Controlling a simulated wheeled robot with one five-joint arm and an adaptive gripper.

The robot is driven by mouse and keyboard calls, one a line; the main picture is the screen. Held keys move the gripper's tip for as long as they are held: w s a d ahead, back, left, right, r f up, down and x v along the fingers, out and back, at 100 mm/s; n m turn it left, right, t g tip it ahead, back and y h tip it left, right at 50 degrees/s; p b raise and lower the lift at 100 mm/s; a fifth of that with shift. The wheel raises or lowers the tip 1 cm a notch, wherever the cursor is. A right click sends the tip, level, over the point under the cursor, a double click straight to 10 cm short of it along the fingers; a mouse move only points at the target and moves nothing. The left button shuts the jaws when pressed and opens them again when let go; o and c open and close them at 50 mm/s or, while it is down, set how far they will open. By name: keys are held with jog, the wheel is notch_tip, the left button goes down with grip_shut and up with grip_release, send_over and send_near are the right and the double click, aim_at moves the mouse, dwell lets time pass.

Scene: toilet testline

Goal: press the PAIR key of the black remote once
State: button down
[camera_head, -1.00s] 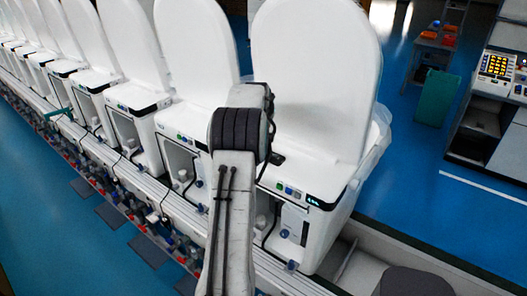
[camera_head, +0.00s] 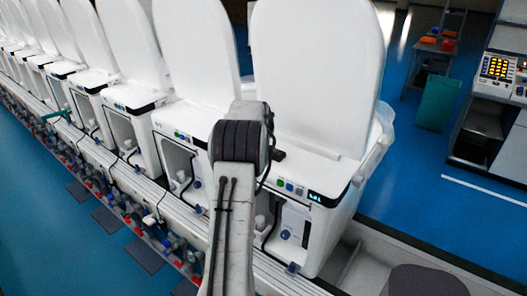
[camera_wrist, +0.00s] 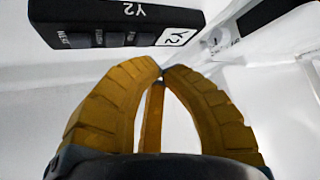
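The black remote (camera_wrist: 112,26) lies at the top left of the wrist view on a white surface. It is marked Y2 upside down, with a row of dark keys along its near edge and a white Y2 label at its right end. The small key lettering is too blurred to tell PAIR for certain. My gripper (camera_wrist: 161,73) has yellow ribbed fingers that meet at the tips, with nothing between them. The tips show just below the remote's right end; I cannot tell whether they touch it. In the head view my arm hides the gripper.
A white toilet (camera_head: 318,80) with a raised lid stands beyond my arm, with a lit control panel (camera_head: 315,197) on its front. More toilets line up to the left. A dark object (camera_wrist: 272,14) is at the wrist view's top right. A green bin (camera_head: 436,100) stands on open blue floor.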

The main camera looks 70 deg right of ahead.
jog(key=shift+f, duration=0.3)
dwell(1.4)
jog(key=shift+f+b, duration=0.15)
jog(key=shift+b, duration=0.25)
jog(key=shift+f+b, duration=0.45)
dwell(0.9)
jog(key=shift+r, duration=0.15)
jog(key=shift+r+p, duration=0.6)
jog(key=shift+r, duration=0.15)
jog(key=shift+r+p, duration=1.9)
jog(key=shift+r, duration=0.6)
